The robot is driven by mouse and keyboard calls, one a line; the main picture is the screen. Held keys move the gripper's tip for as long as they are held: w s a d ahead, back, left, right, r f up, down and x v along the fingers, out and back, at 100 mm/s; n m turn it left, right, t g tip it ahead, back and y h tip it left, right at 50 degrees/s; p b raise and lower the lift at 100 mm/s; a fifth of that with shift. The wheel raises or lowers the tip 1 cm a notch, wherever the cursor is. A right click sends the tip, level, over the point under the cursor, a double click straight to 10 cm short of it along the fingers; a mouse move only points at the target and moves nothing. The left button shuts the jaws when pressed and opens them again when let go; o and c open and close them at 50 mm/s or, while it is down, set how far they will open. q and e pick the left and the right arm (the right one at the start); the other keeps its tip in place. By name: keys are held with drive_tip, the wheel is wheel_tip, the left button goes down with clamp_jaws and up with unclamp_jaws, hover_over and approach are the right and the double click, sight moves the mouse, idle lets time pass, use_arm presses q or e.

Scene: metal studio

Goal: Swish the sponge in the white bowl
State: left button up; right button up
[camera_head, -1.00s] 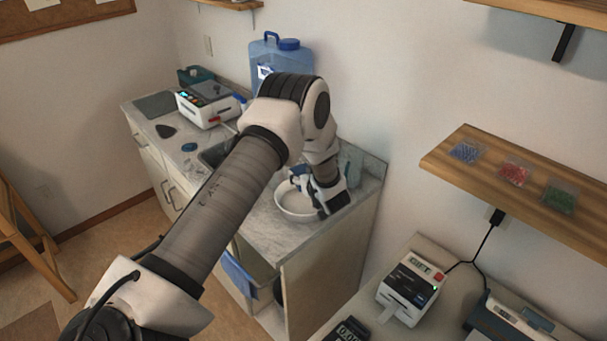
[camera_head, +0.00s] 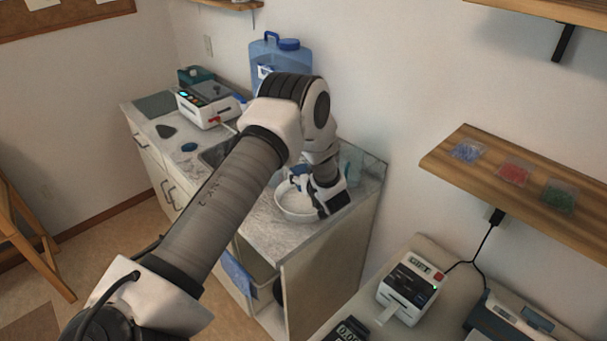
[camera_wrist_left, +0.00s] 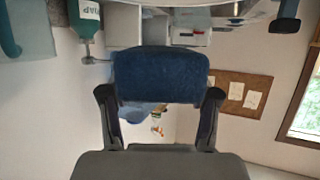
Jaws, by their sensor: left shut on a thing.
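The white bowl (camera_head: 284,207) sits on the counter near its right end. My left gripper (camera_head: 316,205) is down at the bowl's right side, and its wrist hides part of the rim. In the left wrist view, my left gripper (camera_wrist_left: 160,100) is shut on the dark blue sponge (camera_wrist_left: 160,72), which spans between the two fingers. The sponge is hard to make out in the head view, so I cannot tell whether it touches the bowl. My right gripper is not in view.
A blue water jug (camera_head: 268,62) stands behind my arm against the wall. A white device (camera_head: 208,104) is at the counter's far left. A green soap bottle (camera_wrist_left: 84,18) shows in the left wrist view. A wooden shelf (camera_head: 490,185) juts out at right.

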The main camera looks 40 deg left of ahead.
use_arm(q)
wheel_tip(320, 180, up, 4)
drive_tip(key=p, duration=0.3)
drive_tip(key=shift+r, duration=0.15)
drive_tip(key=shift+f, duration=0.2)
